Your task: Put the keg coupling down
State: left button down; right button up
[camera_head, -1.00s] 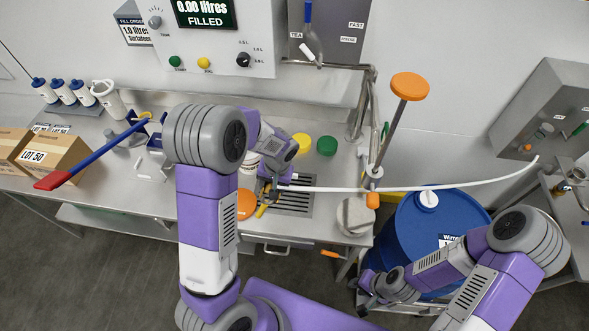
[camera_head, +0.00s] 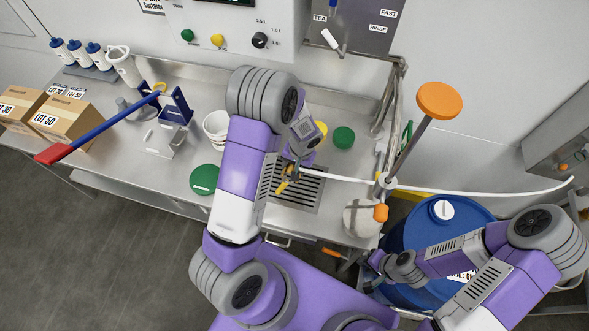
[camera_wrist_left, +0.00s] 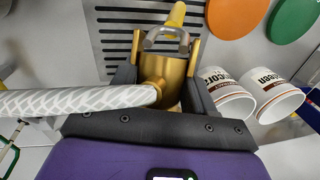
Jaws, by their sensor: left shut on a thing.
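The brass keg coupling (camera_wrist_left: 172,85) has a grey bail and a yellow handle, and a white braided hose (camera_wrist_left: 75,102) runs from its side. My left gripper (camera_wrist_left: 165,88) is shut around it, with a dark finger on each side. In the head view, my left gripper (camera_head: 292,168) and the coupling's yellow end (camera_head: 283,187) are over the left part of the slotted drain grate (camera_head: 308,195). I cannot tell if the coupling touches the grate. My right gripper (camera_head: 375,262) is beside the blue drum (camera_head: 408,238); its jaws are too small to read.
White cups (camera_head: 216,128), a green lid (camera_head: 205,180) and another green lid (camera_head: 344,138) stand near my left arm. An orange-topped rod (camera_head: 439,100) rises at the bench's right end. The white hose (camera_head: 450,190) stretches right, above the drum.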

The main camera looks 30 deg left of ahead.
pick_arm(q)
notch_tip(320, 180, down, 2)
jog(key=shift+w+f, duration=0.1)
